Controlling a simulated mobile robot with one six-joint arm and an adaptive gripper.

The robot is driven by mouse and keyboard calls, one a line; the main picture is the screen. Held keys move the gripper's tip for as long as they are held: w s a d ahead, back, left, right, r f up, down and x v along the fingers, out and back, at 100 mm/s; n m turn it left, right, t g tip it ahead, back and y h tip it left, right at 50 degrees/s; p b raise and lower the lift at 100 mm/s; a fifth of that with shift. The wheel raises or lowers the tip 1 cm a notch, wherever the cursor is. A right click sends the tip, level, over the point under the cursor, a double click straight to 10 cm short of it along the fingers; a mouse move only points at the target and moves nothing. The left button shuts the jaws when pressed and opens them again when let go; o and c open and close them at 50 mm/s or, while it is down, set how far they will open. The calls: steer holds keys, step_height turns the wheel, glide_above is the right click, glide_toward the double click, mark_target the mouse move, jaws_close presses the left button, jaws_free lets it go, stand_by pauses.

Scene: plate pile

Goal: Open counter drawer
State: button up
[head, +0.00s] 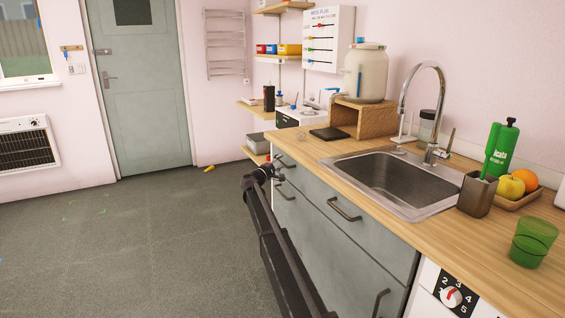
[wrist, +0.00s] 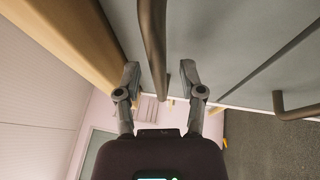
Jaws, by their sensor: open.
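The counter drawer (head: 297,175) is a grey front under the wooden worktop, at the far end of the counter; in the head view it looks shut. Its dark bar handle (wrist: 153,40) runs between the fingers of my gripper (wrist: 160,78) in the wrist view. My gripper (head: 274,172) is open, with one finger on each side of the handle and a gap showing to both. In the head view my arm partly covers the lower fronts, and the gripper's contact with the handle is too small to tell.
Another bar handle (wrist: 296,108) sits on the lower front. A second drawer handle (head: 343,209) is nearer on the counter. The worktop (head: 325,147) edge overhangs the fronts. The sink (head: 390,180) is above. The grey floor (head: 130,235) to the left is mostly clear.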

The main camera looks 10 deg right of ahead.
steer(key=shift+w+d, duration=0.1)
jaws_close()
steer(key=shift+d, duration=0.25)
steer(key=shift+a, duration=0.1)
steer(key=shift+s+a, duration=0.1)
steer(key=shift+s, duration=0.1)
